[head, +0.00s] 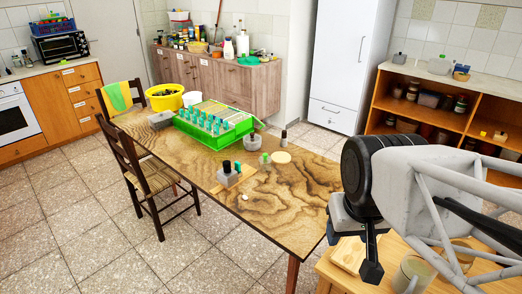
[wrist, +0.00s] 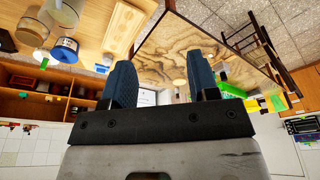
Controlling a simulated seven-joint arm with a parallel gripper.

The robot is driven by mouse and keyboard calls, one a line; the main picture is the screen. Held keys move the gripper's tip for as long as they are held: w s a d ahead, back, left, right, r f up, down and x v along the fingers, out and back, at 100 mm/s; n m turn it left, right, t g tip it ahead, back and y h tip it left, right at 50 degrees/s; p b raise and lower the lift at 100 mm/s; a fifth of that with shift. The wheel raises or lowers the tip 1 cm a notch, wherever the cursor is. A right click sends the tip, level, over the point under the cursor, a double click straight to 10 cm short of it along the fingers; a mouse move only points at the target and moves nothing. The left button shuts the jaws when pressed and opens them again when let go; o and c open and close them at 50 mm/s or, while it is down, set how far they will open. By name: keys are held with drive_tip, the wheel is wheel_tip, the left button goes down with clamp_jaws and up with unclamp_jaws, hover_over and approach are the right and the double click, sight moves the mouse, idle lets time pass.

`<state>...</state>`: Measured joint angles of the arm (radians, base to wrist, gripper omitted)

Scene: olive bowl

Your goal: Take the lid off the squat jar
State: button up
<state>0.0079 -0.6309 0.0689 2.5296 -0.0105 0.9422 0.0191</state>
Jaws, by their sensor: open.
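My gripper (wrist: 165,88) is open and empty, with two dark blue fingers standing apart in the wrist view. In the head view it hangs at the right, near the corner of the small pale wooden table, beyond the big table's near end. Several jars stand on the small table: a grey one (head: 411,271) and one with a tan top (head: 461,252), partly hidden behind my arm. The wrist view shows jars too, including a short blue-banded one (wrist: 64,50), apart from the fingers. I cannot tell for certain which is the squat jar.
The big wood-grain table (head: 300,195) holds a green rack (head: 215,125), a grey block with a dark knob (head: 228,173) and a cream disc (head: 281,157). Its near end is clear. A pale board (head: 349,254) lies on the small table. Chairs (head: 150,180) stand at the left.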

drive_tip(key=w+a+r+m, duration=0.1)
drive_tip(key=w+r, duration=0.1)
drive_tip(key=w, duration=0.7)
drive_tip(key=w+r+m, duration=0.1)
drive_tip(key=w+r, duration=0.1)
drive_tip(key=w, duration=0.7)
drive_tip(key=m+g, duration=0.3)
drive_tip(key=m, duration=0.4)
hover_over(265, 154)
drive_tip(key=f, duration=1.6)
drive_tip(key=s+f, duration=0.1)
drive_tip(key=f, duration=0.8)
drive_tip(key=shift+d, duration=0.25)
drive_tip(key=shift+w+a+f, duration=0.1)
drive_tip(key=shift+w+f, duration=0.35)
drive_tip(key=shift+f, duration=0.1)
drive_tip(key=shift+f, duration=0.1)
drive_tip(key=shift+f, duration=1.2)
